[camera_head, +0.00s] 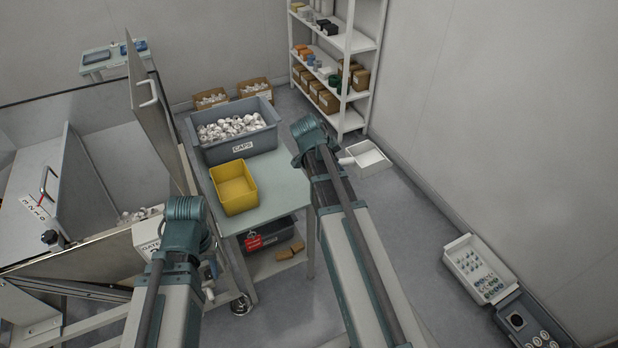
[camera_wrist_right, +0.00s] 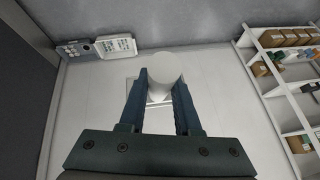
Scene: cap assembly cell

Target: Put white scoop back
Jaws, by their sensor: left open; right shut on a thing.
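The white scoop (camera_head: 372,157) is at the middle right of the head view, a square white pan with a short round handle pointing left. My right gripper (camera_wrist_right: 162,88) is shut on the scoop's handle; the round handle end (camera_wrist_right: 165,66) stands between its fingers in the right wrist view. The handle hides most of the pan there. In the head view my right wrist (camera_head: 310,138) hides the fingers. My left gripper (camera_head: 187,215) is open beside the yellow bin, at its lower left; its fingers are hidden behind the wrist.
A grey caps bin (camera_head: 203,152) full of white caps and a yellow bin (camera_head: 236,198) stand on the table (camera_head: 283,186). A shelf rack (camera_head: 351,75) stands at the back. A white parts box (camera_head: 452,247) is on the right. The floor between rack and box is clear.

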